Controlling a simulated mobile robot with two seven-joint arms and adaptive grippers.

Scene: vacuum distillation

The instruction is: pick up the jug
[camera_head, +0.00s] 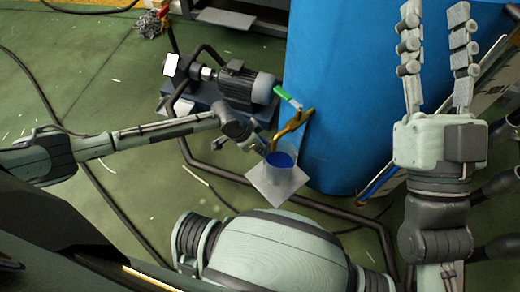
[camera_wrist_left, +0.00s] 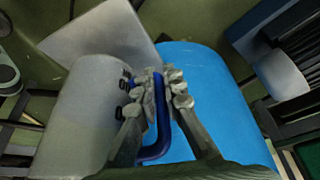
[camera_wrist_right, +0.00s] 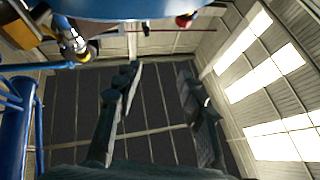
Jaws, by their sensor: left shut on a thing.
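In the left wrist view the jug (camera_wrist_left: 85,115) has a pale body and a blue handle (camera_wrist_left: 160,130). My left gripper (camera_head: 260,147) is shut on the handle; its fingers (camera_wrist_left: 164,85) close around it in the left wrist view. A white square plate (camera_head: 262,190) is below the jug; I cannot tell whether they touch. My right gripper (camera_head: 436,35) is open and empty, its fingers (camera_wrist_right: 160,85) apart and far from the jug.
A large blue barrel (camera_head: 350,110) stands right behind the jug. A brass tap (camera_head: 294,125) with a green lever (camera_head: 287,97) is just above the jug. A motor pump (camera_head: 240,85) and dark pipes (camera_head: 215,170) lie near. Green floor (camera_head: 70,80) is open at the left.

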